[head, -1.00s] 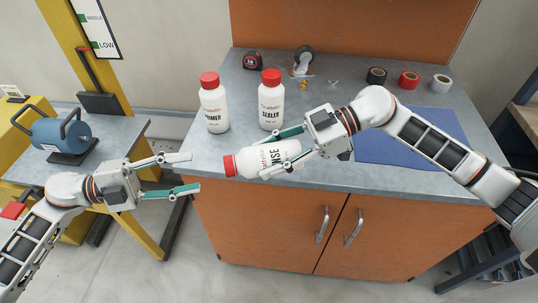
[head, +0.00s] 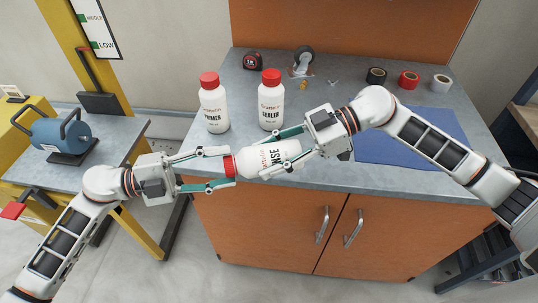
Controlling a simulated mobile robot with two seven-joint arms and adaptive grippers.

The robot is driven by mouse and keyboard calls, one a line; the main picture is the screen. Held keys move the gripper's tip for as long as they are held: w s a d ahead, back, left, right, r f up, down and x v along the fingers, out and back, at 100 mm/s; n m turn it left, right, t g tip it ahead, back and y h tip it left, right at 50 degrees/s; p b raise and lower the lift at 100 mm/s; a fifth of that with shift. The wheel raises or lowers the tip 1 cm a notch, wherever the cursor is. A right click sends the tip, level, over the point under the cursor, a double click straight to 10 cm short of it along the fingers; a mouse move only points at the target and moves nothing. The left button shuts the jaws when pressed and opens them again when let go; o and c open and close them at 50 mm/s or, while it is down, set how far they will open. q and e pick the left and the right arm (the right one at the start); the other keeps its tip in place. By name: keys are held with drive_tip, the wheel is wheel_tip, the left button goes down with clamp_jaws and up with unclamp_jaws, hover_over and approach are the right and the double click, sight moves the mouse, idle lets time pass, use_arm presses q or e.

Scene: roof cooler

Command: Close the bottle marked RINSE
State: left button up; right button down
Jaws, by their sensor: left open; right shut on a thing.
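The white bottle marked RINSE (head: 267,159) lies tilted on its side in the air at the bench's front edge, its red cap (head: 230,165) pointing left. My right gripper (head: 284,151) is shut on the bottle's body. My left gripper (head: 231,168) is open, its fingers above and below the red cap; I cannot tell whether they touch it. The cap sits at the bottle's mouth, and how tightly it is on cannot be seen.
Upright bottles marked PRIMER (head: 214,108) and SEALER (head: 271,105) stand just behind on the grey bench (head: 330,178). A blue mat (head: 400,150) lies to the right. Tape rolls (head: 408,81), a tape measure (head: 253,60) and a caster (head: 303,60) sit at the back.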

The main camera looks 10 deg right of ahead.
use_arm(q)
drive_tip(key=c, duration=1.1)
drive_tip(key=shift+c, duration=0.2)
drive_tip(key=o, duration=1.3)
drive_tip(key=shift+a, duration=0.1)
drive_tip(key=a, duration=0.8)
drive_tip(key=s+a, duration=0.1)
drive_tip(key=a, duration=0.2)
drive_tip(key=shift+a, duration=0.4)
drive_tip(key=shift+w+d, duration=0.1)
